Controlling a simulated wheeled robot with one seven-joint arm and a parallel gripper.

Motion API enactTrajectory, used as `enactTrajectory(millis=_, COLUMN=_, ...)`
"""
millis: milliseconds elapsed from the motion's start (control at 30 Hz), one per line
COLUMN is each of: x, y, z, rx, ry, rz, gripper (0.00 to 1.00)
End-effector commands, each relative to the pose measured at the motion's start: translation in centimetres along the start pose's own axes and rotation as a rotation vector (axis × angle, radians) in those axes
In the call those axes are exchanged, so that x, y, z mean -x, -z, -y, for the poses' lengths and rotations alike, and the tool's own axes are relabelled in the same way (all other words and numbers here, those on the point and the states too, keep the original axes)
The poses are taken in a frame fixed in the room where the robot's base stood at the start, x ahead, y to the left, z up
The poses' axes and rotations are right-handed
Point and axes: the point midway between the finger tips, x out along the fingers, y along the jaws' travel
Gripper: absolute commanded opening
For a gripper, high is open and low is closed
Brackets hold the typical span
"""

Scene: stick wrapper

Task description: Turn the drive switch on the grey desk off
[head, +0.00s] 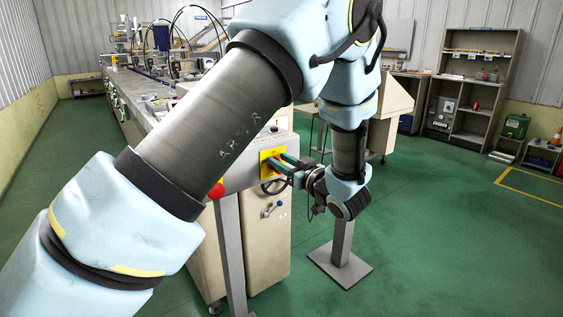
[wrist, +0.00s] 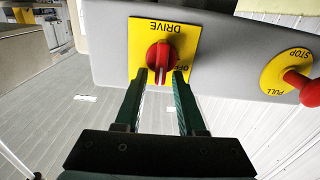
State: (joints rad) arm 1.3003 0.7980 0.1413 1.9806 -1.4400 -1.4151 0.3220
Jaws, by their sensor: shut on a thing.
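The drive switch (wrist: 158,53) is a red knob on a yellow plate with the word DRIVE, upside down in the wrist view. The word OFF shows beside the knob, partly hidden by a finger. The knob's ridge points up and down in that picture. My gripper (wrist: 163,76) is shut on the ridge, one dark green finger on each side. In the head view the yellow plate (head: 267,154) is on the side of the grey desk (head: 238,170), with my gripper (head: 279,163) against it and the knob mostly hidden.
A red stop button (wrist: 298,82) on a yellow disc sits on the same grey panel. A handwheel and a beige cabinet (head: 265,240) are below the desk. A post on a square base (head: 340,265) stands close by. Green floor lies open to the right.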

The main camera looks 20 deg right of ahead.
Motion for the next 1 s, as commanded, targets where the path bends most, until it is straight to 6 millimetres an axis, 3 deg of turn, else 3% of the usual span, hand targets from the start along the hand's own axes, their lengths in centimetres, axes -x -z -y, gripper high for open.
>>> enactTrajectory(millis=467, x=0.0, y=-0.5, z=0.2, rx=0.089, ry=0.000, rz=0.003, gripper=0.00)
enactTrajectory(millis=1000, x=-0.1, y=-1.4, z=1.1, rx=0.552, ry=0.001, rz=0.005, gripper=0.00)
